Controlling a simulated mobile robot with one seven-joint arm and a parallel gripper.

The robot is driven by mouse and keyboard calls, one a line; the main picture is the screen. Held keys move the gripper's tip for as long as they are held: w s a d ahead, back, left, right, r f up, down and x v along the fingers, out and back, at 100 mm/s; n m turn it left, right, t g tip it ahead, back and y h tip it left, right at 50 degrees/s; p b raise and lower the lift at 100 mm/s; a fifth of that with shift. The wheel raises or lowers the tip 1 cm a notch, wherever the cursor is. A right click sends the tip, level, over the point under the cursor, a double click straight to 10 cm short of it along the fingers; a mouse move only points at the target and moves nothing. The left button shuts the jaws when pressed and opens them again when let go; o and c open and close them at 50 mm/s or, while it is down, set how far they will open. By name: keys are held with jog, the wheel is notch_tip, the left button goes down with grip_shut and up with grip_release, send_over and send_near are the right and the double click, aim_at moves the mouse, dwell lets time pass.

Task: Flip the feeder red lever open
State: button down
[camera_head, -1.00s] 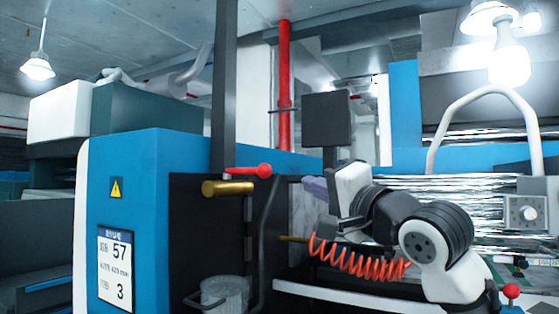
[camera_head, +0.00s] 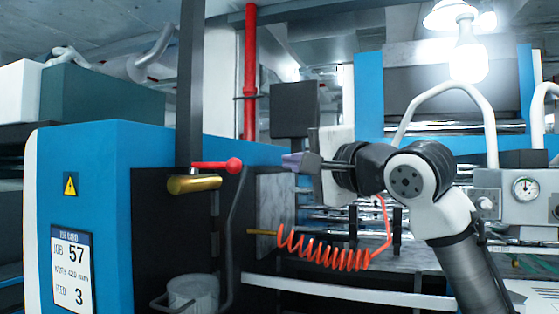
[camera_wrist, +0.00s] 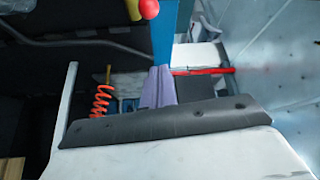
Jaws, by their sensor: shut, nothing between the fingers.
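The red lever (camera_head: 212,166) with a round ball end sticks out to the right from a dark post on the blue feeder, just above a brass cylinder (camera_head: 194,184). My gripper (camera_head: 288,161) is to the right of the ball, at about the same picture height, pointing left with a clear gap between them. Its purple fingers are shut and empty. In the wrist view, the lever's red ball (camera_wrist: 149,8) shows at the top edge, beyond the shut fingertips (camera_wrist: 160,70); the rest of the lever is out of that view.
The blue feeder cabinet (camera_head: 90,160) stands at left, with a dark upright post (camera_head: 190,80) above the lever. A coiled orange hose (camera_head: 325,250) hangs below my gripper. A metal canister (camera_head: 193,292) stands below the brass cylinder. The space between lever and gripper looks open.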

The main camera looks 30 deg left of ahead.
aim_at(214, 166)
jog(key=p+x, duration=0.4)
jog(key=x, duration=0.5)
jog(key=s, duration=0.2)
jog(key=s+f, duration=0.1)
jog(key=s, duration=0.1)
jog(key=shift+d, duration=0.15)
jog(key=shift+s, duration=0.15)
jog(key=shift+s+d+m+t+b, duration=0.2)
jog(key=shift+m+t+b, duration=0.1)
jog(key=shift+t+b, duration=0.2)
